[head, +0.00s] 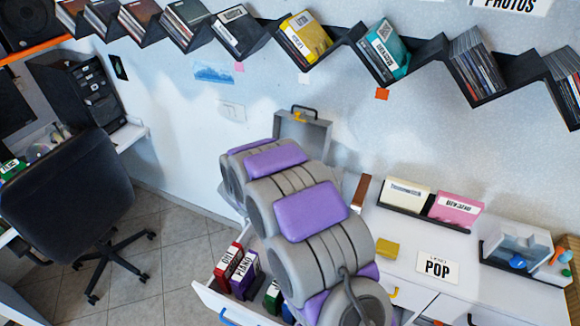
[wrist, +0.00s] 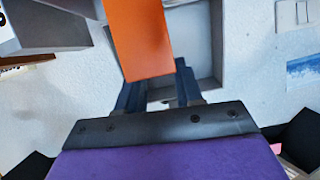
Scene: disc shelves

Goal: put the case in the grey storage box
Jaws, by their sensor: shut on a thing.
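An orange case (wrist: 141,42) shows in the wrist view, upright between the dark fingers of my gripper (wrist: 160,88). My gripper is shut on it. In the head view my purple and grey arm hides the gripper and the case. The grey storage box (head: 303,132), with a dark handle and a yellow latch, stands open against the wall beyond my arm. Its lower part is hidden by the arm. In the wrist view a grey open recess (wrist: 207,62), apparently the box, lies behind the case. I cannot tell whether the case touches it.
A white desk holds a yellow block (head: 387,249), a POP label (head: 437,267) and a dark tray (head: 415,215) with cases. An open drawer (head: 214,296) holds labelled cases. A zigzag disc shelf (head: 345,40) runs along the wall. A black chair (head: 66,190) stands left.

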